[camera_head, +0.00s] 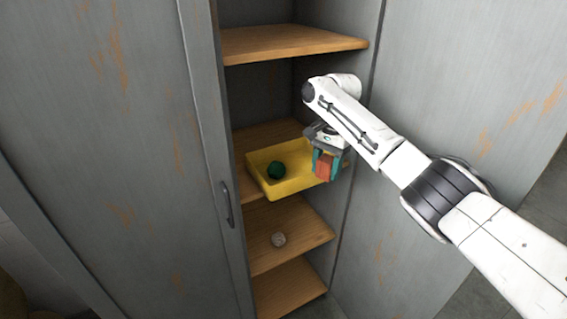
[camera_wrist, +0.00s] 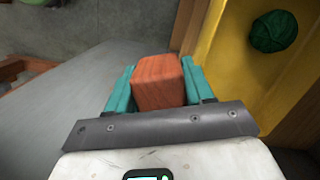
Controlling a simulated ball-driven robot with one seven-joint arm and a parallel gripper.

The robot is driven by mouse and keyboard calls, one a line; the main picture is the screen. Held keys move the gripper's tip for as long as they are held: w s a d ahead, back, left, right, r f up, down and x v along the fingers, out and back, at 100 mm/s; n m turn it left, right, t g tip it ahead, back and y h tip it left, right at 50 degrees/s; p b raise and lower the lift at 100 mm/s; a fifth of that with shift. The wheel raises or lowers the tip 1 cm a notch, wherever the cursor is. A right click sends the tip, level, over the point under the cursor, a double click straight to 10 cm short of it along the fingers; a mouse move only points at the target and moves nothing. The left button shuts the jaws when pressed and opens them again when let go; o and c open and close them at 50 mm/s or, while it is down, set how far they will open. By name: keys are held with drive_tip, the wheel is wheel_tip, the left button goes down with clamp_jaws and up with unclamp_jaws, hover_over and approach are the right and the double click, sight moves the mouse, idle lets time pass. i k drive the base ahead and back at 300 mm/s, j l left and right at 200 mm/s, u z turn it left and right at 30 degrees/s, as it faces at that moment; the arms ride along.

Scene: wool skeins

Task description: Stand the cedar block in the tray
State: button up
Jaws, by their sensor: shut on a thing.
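The cedar block (camera_head: 323,166) is a reddish-brown wooden block. My gripper (camera_head: 326,165) is shut on it, with teal fingers on either side; the block also shows between the fingers in the wrist view (camera_wrist: 158,82). The yellow tray (camera_head: 256,173) sits on a middle shelf of the open cabinet. In the head view my gripper and the block overlap the tray's right end. In the wrist view the tray (camera_wrist: 212,52) lies to the right of the block, and the block appears outside its wall.
A dark green wool ball (camera_head: 277,170) lies in the left part of the tray. A wooden shelf (camera_head: 290,43) is above, and the grey cabinet's side wall is close to the right of my gripper.

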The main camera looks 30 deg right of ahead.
sight(307, 165)
drive_tip(key=i, duration=1.05)
